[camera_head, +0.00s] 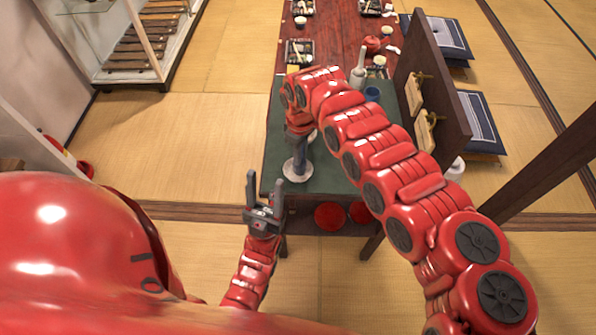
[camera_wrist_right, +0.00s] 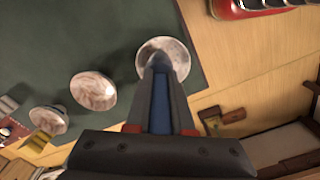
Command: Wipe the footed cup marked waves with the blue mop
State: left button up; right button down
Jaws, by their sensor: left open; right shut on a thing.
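My right gripper (camera_head: 299,158) points down over the near end of the green tabletop. In the right wrist view it is shut on the blue mop (camera_wrist_right: 161,102), a narrow blue strip between its fingers. A pale, mottled round thing (camera_head: 294,174), likely a footed cup, stands beneath the fingertips; it also shows in the right wrist view (camera_wrist_right: 176,50). I cannot tell whether the mop touches it. Two similar pale cups (camera_wrist_right: 93,91) (camera_wrist_right: 46,120) stand farther along. No wave marking is readable. My left gripper (camera_head: 264,204) is open and empty, left of the table's near corner.
The green tabletop (camera_head: 325,178) adjoins a long dark red table (camera_head: 333,28) with trays. A white bottle (camera_head: 358,72) and a dark blue cup (camera_head: 372,94) stand beyond my right arm. A wooden panel (camera_head: 435,75) borders the right. Tatami floor lies clear at left.

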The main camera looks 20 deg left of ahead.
dwell(0.3)
jog(key=shift+f, duration=0.1)
jog(key=n+b, duration=0.2)
jog(key=n, duration=0.1)
jog(key=n+b, duration=0.3)
jog(key=n, duration=0.1)
jog(key=n+b, duration=0.3)
jog(key=shift+s+a+f, duration=0.2)
jog(key=shift+a, duration=0.15)
jog(key=shift+r+n+b, duration=0.1)
jog(key=shift+n+b, duration=0.3)
jog(key=shift+n, duration=0.6)
jog(key=shift+s+a+r+n, duration=0.1)
jog(key=shift+r+n, duration=0.15)
jog(key=shift+n, duration=0.55)
